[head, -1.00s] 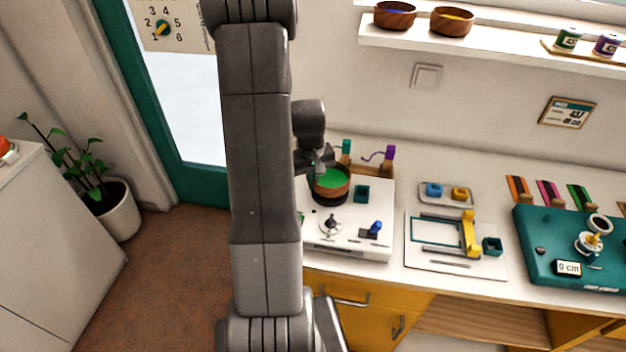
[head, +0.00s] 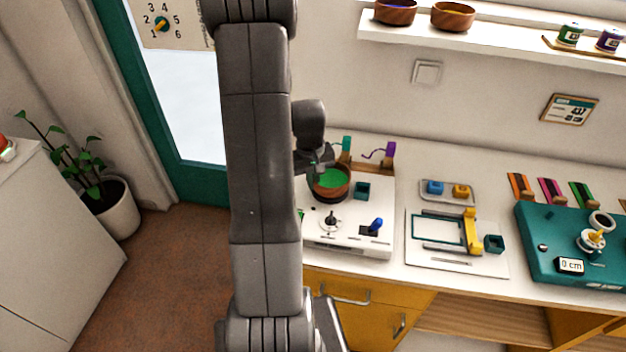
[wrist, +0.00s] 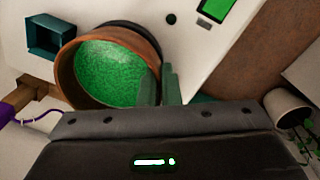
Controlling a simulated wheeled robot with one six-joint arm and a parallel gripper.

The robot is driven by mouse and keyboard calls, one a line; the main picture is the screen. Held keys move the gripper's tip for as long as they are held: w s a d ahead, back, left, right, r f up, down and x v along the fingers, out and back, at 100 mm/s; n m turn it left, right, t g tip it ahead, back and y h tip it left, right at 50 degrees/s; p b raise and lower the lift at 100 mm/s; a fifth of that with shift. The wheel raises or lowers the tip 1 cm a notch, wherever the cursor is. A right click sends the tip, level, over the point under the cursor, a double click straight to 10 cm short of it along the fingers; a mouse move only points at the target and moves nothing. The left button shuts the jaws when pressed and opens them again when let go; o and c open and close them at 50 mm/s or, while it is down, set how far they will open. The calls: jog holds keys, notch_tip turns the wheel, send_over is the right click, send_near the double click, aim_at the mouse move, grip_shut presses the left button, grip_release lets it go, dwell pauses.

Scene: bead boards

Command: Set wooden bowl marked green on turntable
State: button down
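The wooden bowl, filled with green beads (head: 333,192), is over the black turntable disc (head: 315,198) on the white board at the left of the counter. The wrist view shows the bowl (wrist: 100,75) large, with the dark disc edge (wrist: 150,38) just behind it. My gripper (wrist: 160,85) has one finger inside the bowl and one outside, close together on its rim wall. My gripper also shows in the head view (head: 321,172), at the bowl's back left rim. Whether the bowl's base touches the disc is hard to tell.
A teal square cup (head: 362,190) stands just right of the bowl. A knob (head: 331,220) and a blue lever (head: 375,225) are at the board's front. Teal and purple hook posts (head: 388,153) stand behind. Two more wooden bowls (head: 453,18) are on the shelf.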

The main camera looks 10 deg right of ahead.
jog(key=c, duration=1.6)
grip_release()
jog(key=shift+o, duration=0.2)
jog(key=shift+r+p, duration=2.4)
jog(key=shift+r, duration=1.15)
jog(key=shift+f, duration=0.1)
notch_tip(320, 180, down, 7)
jog(key=b, duration=0.5)
jog(key=shift+f, duration=0.15)
jog(key=shift+r, duration=0.25)
